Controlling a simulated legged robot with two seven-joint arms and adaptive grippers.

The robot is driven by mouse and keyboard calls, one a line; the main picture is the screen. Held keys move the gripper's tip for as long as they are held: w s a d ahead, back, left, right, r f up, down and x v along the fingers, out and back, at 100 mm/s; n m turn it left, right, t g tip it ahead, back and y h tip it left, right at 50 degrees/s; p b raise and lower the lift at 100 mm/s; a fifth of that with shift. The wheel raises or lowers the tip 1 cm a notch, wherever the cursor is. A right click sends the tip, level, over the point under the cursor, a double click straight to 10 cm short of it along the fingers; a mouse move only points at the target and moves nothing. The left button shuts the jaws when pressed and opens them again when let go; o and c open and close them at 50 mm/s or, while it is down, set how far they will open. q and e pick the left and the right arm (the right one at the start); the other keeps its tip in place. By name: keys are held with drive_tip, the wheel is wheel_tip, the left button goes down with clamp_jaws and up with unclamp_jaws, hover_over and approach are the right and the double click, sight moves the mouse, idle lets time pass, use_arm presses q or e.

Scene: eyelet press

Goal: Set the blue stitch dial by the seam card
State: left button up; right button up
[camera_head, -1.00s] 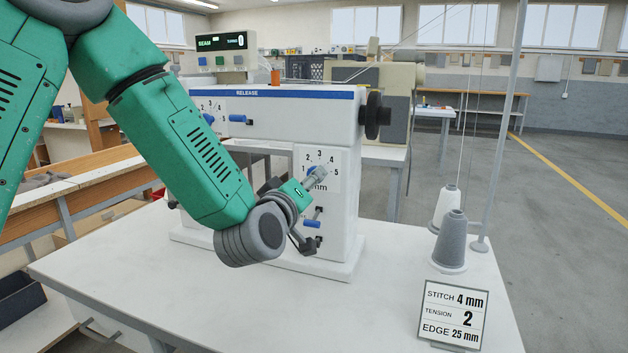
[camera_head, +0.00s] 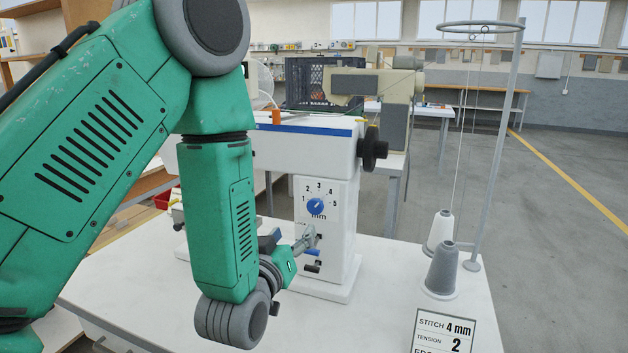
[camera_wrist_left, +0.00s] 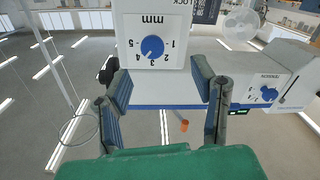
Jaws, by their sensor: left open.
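The blue stitch dial (camera_head: 316,206) is on the white front plate of the press, under numbers 1 to 5 and above "mm". Its pale mark leans to the upper right, seemingly towards 4. The dial shows upside down in the left wrist view (camera_wrist_left: 152,47). My left gripper (camera_head: 306,241) is open and empty, just below and apart from the dial; its spread fingers also show in the left wrist view (camera_wrist_left: 161,84). The seam card (camera_head: 443,333) at lower right reads STITCH 4 mm, TENSION 2; its EDGE line is cut off. My right gripper is out of view.
A second blue dial (camera_wrist_left: 268,95), for tension, shows in the left wrist view. Thread cones (camera_head: 442,268) and a thread stand (camera_head: 494,150) are to the right. The white table (camera_head: 385,310) is clear before the cones.

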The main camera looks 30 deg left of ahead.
sight(314, 207)
use_arm(q)
drive_tip(key=w+m+p, duration=0.1)
drive_tip(key=w, duration=0.2)
drive_tip(key=w+a+m+p, duration=0.1)
drive_tip(key=w+p, duration=0.1)
drive_tip(key=w, duration=0.2)
drive_tip(key=w+a+r+m+p, duration=0.1)
drive_tip(key=w, duration=0.3)
drive_tip(key=shift+h, duration=0.3)
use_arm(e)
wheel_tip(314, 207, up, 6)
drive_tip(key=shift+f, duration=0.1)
use_arm(q)
drive_tip(key=shift+m, duration=0.4)
clamp_jaws()
